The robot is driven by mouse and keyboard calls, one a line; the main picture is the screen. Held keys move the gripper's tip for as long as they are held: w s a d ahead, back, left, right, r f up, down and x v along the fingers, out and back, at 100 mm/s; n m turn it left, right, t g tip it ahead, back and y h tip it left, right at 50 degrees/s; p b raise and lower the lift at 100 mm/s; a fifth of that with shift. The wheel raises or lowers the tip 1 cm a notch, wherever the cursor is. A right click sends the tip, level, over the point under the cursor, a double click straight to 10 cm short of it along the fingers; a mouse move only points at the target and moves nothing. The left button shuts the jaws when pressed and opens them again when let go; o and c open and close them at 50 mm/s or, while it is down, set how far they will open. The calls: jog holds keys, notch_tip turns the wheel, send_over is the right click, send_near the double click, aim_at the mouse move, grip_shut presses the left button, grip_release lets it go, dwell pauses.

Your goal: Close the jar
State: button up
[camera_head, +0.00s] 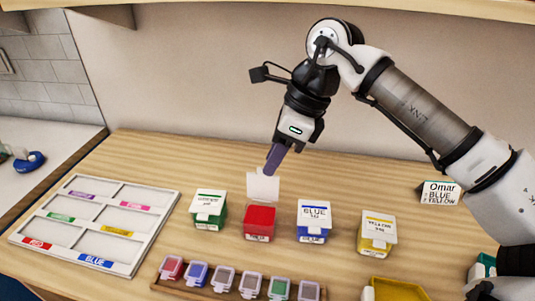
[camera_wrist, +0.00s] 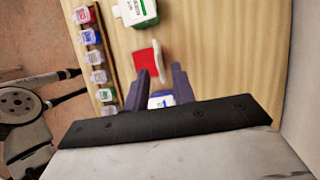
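A jar with a red body (camera_head: 259,222) stands on the wooden table with its white lid (camera_head: 263,187) raised upright at the back. In the wrist view the red body (camera_wrist: 145,63) shows with the lid edge-on (camera_wrist: 157,57) beside it. My gripper (camera_head: 270,168) points down just above the lid's top edge. Its two dark fingers (camera_wrist: 161,70) are apart, with the lid's edge showing between their tips. I cannot tell whether they touch the lid.
Closed jars stand alongside: green (camera_head: 208,210) to the left, blue (camera_head: 313,222) and yellow (camera_head: 377,234) to the right. A white sectioned tray (camera_head: 120,256) lies left. A wooden rack (camera_head: 190,288) of several small containers is in front. A name card (camera_head: 440,193) stands right.

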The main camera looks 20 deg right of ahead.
jog(key=shift+w+a, duration=0.15)
jog(key=shift+a, duration=0.4)
jog(key=shift+a+f, duration=0.1)
jog(key=shift+f, duration=0.5)
jog(key=shift+w, duration=0.1)
grip_shut()
dwell(0.5)
